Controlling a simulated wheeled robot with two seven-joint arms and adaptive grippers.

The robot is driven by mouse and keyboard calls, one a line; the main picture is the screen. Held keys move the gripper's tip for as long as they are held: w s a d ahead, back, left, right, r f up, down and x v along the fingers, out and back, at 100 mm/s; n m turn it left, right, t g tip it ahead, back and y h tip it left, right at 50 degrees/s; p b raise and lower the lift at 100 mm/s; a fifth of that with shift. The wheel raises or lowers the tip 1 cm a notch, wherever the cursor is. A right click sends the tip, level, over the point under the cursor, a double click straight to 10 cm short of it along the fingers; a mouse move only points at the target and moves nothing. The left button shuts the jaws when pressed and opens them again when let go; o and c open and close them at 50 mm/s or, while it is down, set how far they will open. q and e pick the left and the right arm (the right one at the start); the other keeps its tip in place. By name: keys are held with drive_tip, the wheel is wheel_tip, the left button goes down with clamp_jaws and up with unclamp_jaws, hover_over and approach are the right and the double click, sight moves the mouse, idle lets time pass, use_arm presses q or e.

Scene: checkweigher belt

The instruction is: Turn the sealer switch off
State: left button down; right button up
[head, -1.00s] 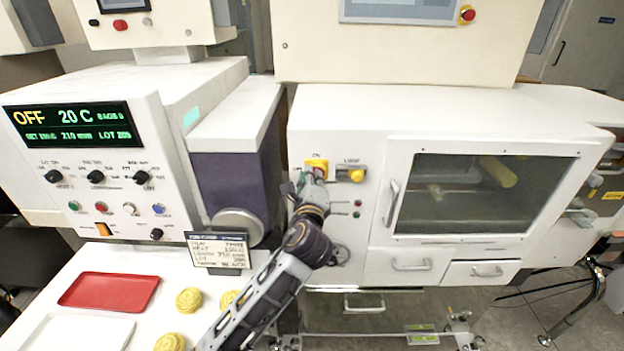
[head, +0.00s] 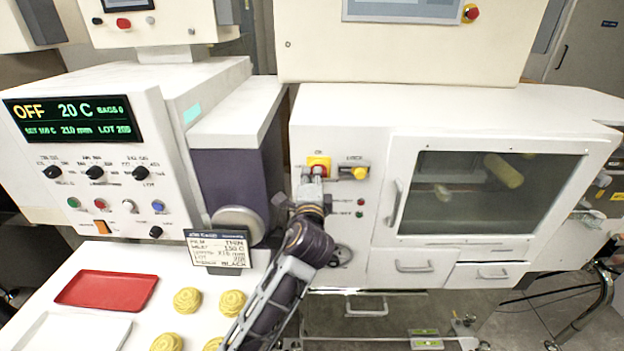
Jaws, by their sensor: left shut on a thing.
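A yellow switch with a red handle (head: 319,161) sits on the front of the white cabinet, under a small label that seems to read ON. My left gripper (head: 313,176) is at this switch from below, its fingers shut on the handle. The fingers hide most of the handle, so its exact angle is hard to tell. A second yellow knob (head: 353,172) is just to the right, apart from the gripper. On the left machine, a display (head: 73,119) reads OFF and 20 C. My right gripper is not in view.
Red and green lamps (head: 360,207) are right of my gripper. A windowed door with a handle (head: 394,203) is further right. A purple housing (head: 229,178) and a label card (head: 219,249) are left. A red tray (head: 107,290) and yellow coiled pieces (head: 187,300) lie lower left.

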use_arm(q)
drive_tip(key=shift+f, duration=0.1)
drive_tip(key=c, duration=1.4)
unclamp_jaws()
drive_tip(key=shift+c, duration=0.2)
drive_tip(key=shift+s, duration=0.15)
drive_tip(key=s, duration=1.1)
drive_tip(key=shift+s, duration=0.35)
